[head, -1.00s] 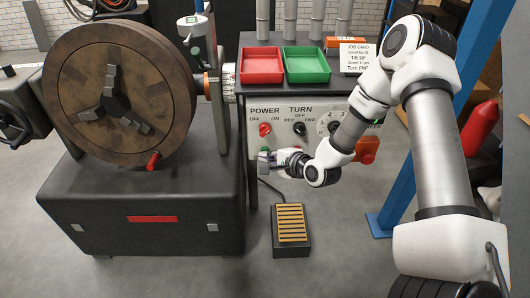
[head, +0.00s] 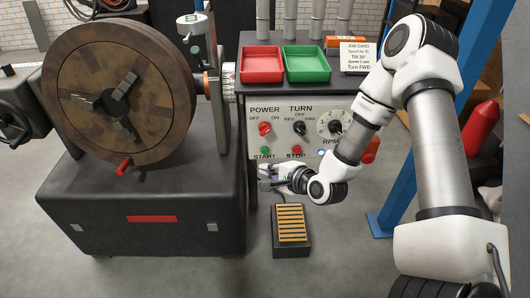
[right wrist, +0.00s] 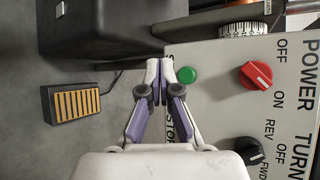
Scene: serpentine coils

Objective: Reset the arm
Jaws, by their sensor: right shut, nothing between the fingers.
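My right gripper (head: 264,178) is shut and empty in front of the lower left of the grey control panel (head: 282,140). In the right wrist view its fingertips (right wrist: 160,68) come together beside the green START button (right wrist: 188,75); I cannot tell how far they are from the panel. My right arm (head: 355,145) reaches in from the right and is bent down at the elbow. My left gripper is not in view.
A large brown turntable (head: 120,90) with a red handle (head: 124,165) stands at the left. The foot pedal (head: 291,230) lies on the floor below the gripper. Red (head: 262,64) and green (head: 306,64) trays sit above the panel. A blue post (head: 400,195) stands behind my arm.

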